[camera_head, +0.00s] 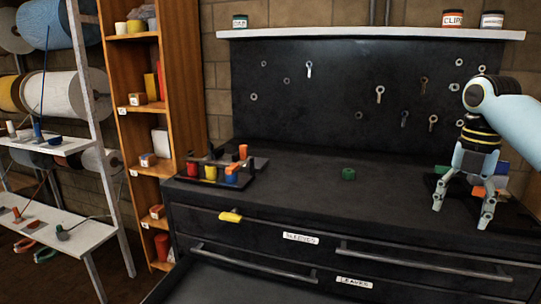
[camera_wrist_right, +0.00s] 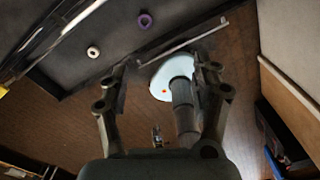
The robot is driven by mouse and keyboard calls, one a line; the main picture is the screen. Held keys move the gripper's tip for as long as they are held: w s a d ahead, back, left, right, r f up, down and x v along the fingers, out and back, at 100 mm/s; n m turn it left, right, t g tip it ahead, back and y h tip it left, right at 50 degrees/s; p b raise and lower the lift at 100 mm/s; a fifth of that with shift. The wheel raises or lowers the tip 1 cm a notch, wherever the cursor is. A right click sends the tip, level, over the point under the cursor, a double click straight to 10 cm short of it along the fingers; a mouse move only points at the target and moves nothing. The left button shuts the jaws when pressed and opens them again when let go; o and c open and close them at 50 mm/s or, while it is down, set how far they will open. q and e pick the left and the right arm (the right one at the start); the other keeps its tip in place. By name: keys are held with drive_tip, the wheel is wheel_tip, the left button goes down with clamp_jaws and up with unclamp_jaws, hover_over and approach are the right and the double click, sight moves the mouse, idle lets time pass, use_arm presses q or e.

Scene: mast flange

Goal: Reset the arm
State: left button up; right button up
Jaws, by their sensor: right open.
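My right arm comes in from the right edge in the head view. Its gripper (camera_head: 462,211) points down with its fingers spread, empty, above the right part of the dark bench top. In the right wrist view the two fingers (camera_wrist_right: 160,72) stand wide apart with nothing between them in their grip. Farther off between them, a pale blue and grey part looks like my own base and column. My left arm and gripper are not in view.
The dark bench (camera_head: 300,190) carries a green ring (camera_head: 348,174) and a rack with coloured pieces (camera_head: 211,173). Several coloured blocks lie behind the right gripper. A lower drawer (camera_head: 240,285) stands open. The wrist view shows a white ring (camera_wrist_right: 93,51) and a purple ring (camera_wrist_right: 145,20).

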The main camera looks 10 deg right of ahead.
drive_tip(key=s+a+f+m+g+b, duration=0.25)
drive_tip(key=s+f, duration=0.55)
drive_tip(key=f, duration=0.6)
drive_tip(key=s+a+f+m+g+y+b, duration=0.15)
drive_tip(key=s+a+f, duration=0.25)
drive_tip(key=s+f, duration=0.7)
drive_tip(key=s+a+f+m+g+h+b, duration=0.1)
drive_tip(key=s+a+f+m+b, duration=0.35)
drive_tip(key=f, duration=1.15)
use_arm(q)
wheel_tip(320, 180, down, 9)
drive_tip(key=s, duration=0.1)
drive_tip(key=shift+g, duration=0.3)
use_arm(e)
drive_tip(key=s+a+f+m+t, duration=0.2)
drive_tip(key=s+f+m+t, duration=0.1)
drive_tip(key=s+f+m, duration=0.5)
drive_tip(key=s+a+f+m+t+h, duration=0.1)
drive_tip(key=s+a+f+m+t, duration=0.1)
drive_tip(key=s+f+m, duration=0.6)
drive_tip(key=s+f, duration=0.3)
drive_tip(key=s, duration=0.2)
drive_tip(key=shift+s+f+t, duration=0.15)
drive_tip(key=shift+s+t, duration=0.25)
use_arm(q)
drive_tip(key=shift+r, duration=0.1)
use_arm(e)
drive_tip(key=shift+a, duration=0.1)
